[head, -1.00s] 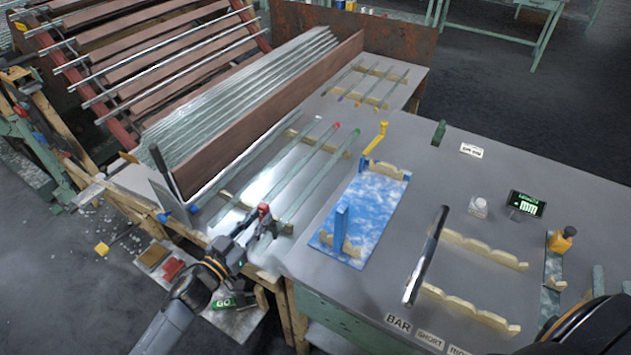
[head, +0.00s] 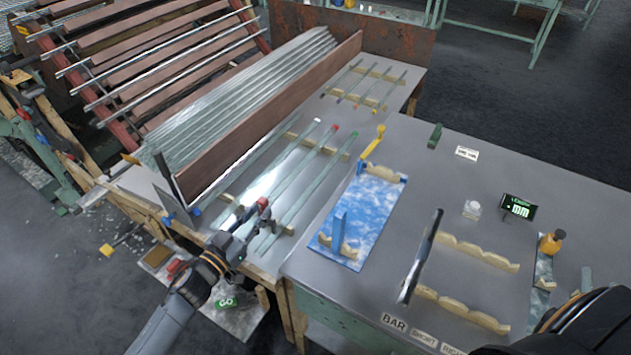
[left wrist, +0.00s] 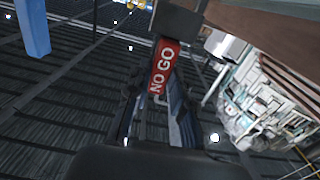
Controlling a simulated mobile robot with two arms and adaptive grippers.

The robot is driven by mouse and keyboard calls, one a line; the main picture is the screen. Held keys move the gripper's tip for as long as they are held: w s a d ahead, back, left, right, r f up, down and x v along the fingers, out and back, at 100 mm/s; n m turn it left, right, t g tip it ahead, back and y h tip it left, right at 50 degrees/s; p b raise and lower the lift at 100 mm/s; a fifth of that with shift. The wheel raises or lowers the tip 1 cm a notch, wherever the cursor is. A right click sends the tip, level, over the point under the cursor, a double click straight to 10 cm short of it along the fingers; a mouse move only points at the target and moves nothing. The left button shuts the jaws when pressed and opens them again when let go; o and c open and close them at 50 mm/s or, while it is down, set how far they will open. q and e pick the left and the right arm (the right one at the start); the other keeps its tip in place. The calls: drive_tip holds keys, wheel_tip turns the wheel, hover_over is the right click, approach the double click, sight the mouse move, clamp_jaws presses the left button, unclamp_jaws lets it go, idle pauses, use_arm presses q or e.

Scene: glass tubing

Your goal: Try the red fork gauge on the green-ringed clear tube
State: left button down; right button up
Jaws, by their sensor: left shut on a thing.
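My left gripper (head: 254,222) is shut on the red fork gauge (head: 263,203), at the near end of the tube rack. In the left wrist view the gauge (left wrist: 163,68) shows as a red block marked NO GO between the fingers. Several clear tubes lie side by side on notched wooden rests. The rightmost (head: 315,184) appears to have a green far end and is taken as the green-ringed one; its neighbour has a red end. The gauge appears over the near part of the red-ended tube, left of the green one. I cannot tell whether it touches any tube.
A blue cloud-patterned board (head: 372,208) with an upright post lies right of the tubes. A dark bar (head: 421,254) lies by wooden rests further right. A green GO gauge (head: 228,302) sits on the low shelf. A long brown board (head: 275,115) bounds the rack on the left.

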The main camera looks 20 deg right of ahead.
drive_tip(key=shift+r+p, duration=1.45)
drive_tip(key=shift+r, duration=0.15)
